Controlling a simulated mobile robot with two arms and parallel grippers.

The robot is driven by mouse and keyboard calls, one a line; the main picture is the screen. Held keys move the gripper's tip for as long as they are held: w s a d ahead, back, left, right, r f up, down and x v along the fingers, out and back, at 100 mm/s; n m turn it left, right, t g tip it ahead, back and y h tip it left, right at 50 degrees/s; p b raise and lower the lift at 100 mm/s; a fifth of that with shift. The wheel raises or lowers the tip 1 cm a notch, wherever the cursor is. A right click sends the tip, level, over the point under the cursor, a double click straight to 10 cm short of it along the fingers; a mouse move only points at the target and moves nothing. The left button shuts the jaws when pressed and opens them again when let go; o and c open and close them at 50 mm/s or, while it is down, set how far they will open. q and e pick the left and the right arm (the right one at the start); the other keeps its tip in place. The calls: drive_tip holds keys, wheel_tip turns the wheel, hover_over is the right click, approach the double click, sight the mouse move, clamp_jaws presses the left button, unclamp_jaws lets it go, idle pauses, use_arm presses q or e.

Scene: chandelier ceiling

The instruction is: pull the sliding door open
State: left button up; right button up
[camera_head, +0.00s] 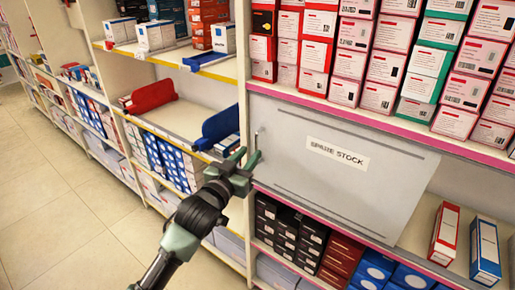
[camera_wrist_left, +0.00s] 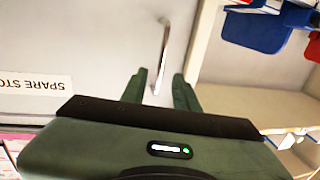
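The sliding door (camera_head: 330,190) is a grey panel labelled "SPARE STOCK" in a shelf bay; it fills the left and middle of its compartment. Its upright bar handle (camera_head: 256,140) is near the door's left edge. My left gripper (camera_head: 248,158) is at that edge, just below the handle's visible part. In the left wrist view the door (camera_wrist_left: 70,40) fills the left, and the metal handle (camera_wrist_left: 164,48) runs down toward the gap between the open fingers (camera_wrist_left: 160,85). Its lower end shows between the fingertips; I cannot tell whether they touch it. My right gripper is out of view.
A red box (camera_head: 445,235) and a blue box (camera_head: 485,250) stand in the uncovered right part of the compartment. Stacked boxes (camera_head: 385,60) fill the shelf above, and dark boxes (camera_head: 290,235) the shelf below. The tiled floor (camera_head: 60,220) at left is clear.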

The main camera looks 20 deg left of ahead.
sight(256, 147)
use_arm(q)
drive_tip(key=shift+w+d, duration=0.15)
drive_tip(key=shift+w, duration=0.8)
drive_tip(key=shift+w+d, duration=0.15)
drive_tip(key=shift+w, duration=0.75)
clamp_jaws()
